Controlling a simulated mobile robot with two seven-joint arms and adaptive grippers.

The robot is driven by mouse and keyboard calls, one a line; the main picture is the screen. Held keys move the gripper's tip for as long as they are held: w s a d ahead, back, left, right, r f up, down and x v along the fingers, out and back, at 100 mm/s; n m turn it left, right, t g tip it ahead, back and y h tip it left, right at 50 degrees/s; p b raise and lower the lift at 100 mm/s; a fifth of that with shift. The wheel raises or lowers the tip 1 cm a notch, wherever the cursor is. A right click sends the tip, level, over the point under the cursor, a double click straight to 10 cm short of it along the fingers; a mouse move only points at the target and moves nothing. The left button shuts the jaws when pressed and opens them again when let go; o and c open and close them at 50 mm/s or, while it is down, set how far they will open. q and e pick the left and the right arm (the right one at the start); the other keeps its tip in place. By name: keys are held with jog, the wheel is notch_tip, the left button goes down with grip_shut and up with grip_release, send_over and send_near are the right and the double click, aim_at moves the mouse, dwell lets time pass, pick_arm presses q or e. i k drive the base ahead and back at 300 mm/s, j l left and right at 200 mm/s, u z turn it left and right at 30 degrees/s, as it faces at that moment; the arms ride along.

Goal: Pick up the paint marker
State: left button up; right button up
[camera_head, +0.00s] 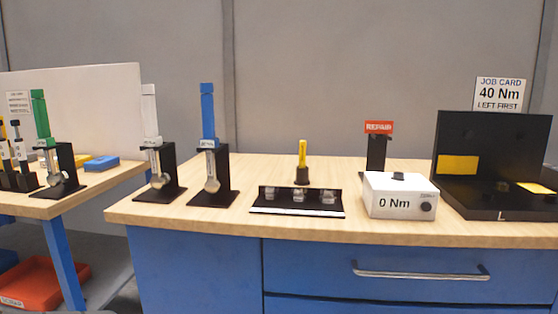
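A yellow upright stick, which looks like the paint marker (302,152), stands in a small black holder (302,175) near the middle of the wooden workbench (240,228). Its lower end is hidden in the holder. A black tray (258,200) with several small metal parts lies just in front of it. Neither of my grippers shows in the head view.
Tools with blue (207,102) and white (149,105) handles stand in black stands on the left. A white "0 Nm" box (385,206), a red "REPAIR" sign (379,127) and an open black case (495,138) occupy the right. A side table (105,183) stands left.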

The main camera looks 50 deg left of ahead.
aim_at(302, 144)
jog(key=u, duration=1.4)
